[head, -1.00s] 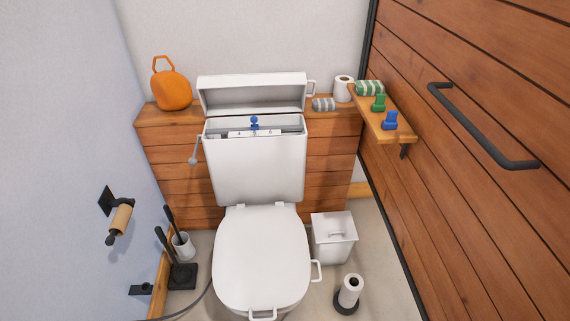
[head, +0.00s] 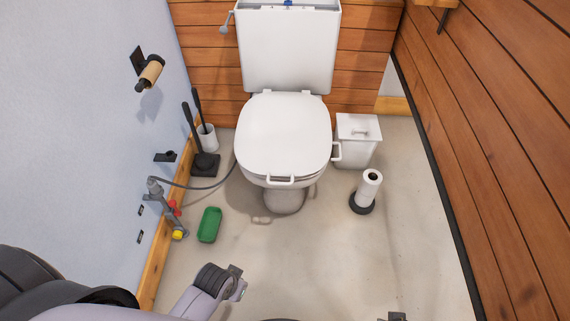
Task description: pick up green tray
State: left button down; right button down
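The green tray (head: 209,225) lies on the concrete floor left of the toilet base, near the left wall. It is a small, shallow rectangle with rounded corners, and it looks empty. My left arm comes in from the lower left, and its end with the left gripper (head: 236,283) is below and a little right of the tray in the picture, apart from it. Its fingers are not clear enough to tell open from shut. A small dark part, probably of my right gripper (head: 397,316), shows at the bottom edge; the rest is out of frame.
The toilet (head: 284,135) stands ahead with its lid down. Pipe fittings with red and yellow parts (head: 170,207) and a hose are left of the tray. A toilet brush set (head: 205,150), white bin (head: 357,142) and paper roll stand (head: 365,192) surround the toilet. Floor right of the tray is clear.

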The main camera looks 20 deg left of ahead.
aim_at(209, 226)
jog(key=u, duration=1.4)
